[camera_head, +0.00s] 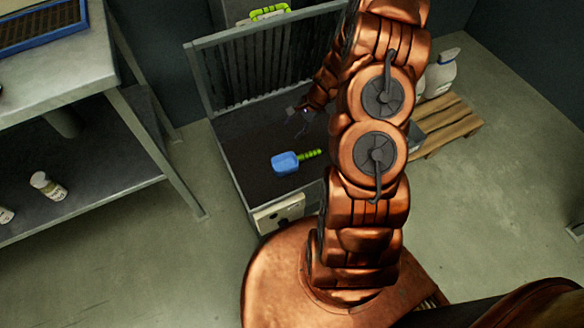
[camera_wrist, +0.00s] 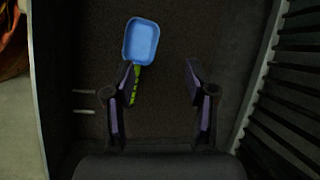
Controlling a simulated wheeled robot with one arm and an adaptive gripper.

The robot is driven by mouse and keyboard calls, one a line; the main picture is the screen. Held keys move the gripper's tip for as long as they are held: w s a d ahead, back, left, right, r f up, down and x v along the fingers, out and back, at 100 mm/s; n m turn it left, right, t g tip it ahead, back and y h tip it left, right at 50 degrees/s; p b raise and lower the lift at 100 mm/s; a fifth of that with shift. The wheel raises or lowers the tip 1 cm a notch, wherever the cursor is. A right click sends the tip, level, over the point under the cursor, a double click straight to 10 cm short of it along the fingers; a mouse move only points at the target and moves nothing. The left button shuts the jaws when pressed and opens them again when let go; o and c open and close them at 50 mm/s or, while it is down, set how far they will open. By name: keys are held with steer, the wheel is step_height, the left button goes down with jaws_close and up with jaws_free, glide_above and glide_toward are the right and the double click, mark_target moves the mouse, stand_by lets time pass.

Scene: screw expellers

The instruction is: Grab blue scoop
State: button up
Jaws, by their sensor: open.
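The blue scoop (camera_head: 285,163) with a green handle (camera_head: 310,154) lies on the dark bed of a cart-like platform, left of my arm in the head view. In the wrist view the blue scoop (camera_wrist: 142,41) is at the upper middle, its green handle (camera_wrist: 136,86) pointing down toward my gripper. My gripper (camera_wrist: 160,75) is open, its two fingers apart with nothing held between them. The left finger overlaps part of the handle in the picture; I cannot tell whether they touch. In the head view my gripper (camera_head: 304,112) is small and partly behind my arm, above the platform.
The platform (camera_head: 235,135) has a slatted metal back (camera_head: 230,75). Another green handle (camera_head: 268,11) shows behind it. A metal table (camera_head: 60,75) with bottles (camera_head: 47,186) on its lower shelf stands left. A wooden pallet (camera_head: 450,128) with a white container (camera_head: 440,73) is right.

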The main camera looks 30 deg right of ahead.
mark_target(305, 155)
steer(key=d+f+m+b, duration=0.1)
steer(key=d+f, duration=0.1)
steer(key=f, duration=0.3)
steer(key=s+d+f+m+b, duration=0.1)
steer(key=d+f, duration=0.1)
steer(key=f, duration=0.3)
steer(key=s+d+f+m+b, duration=0.1)
steer(key=d+f+b, duration=0.1)
steer(key=f, duration=0.3)
steer(key=shift+s+d+f+h, duration=0.2)
steer(key=shift+f+h, duration=0.05)
steer(key=shift+h, duration=0.15)
steer(key=shift+w+b+x, duration=0.2)
steer(key=shift+b+x, duration=1.3)
steer(key=shift+x, duration=1.8)
steer(key=shift+r, duration=0.1)
steer(key=shift+c, duration=0.2)
jaws_close()
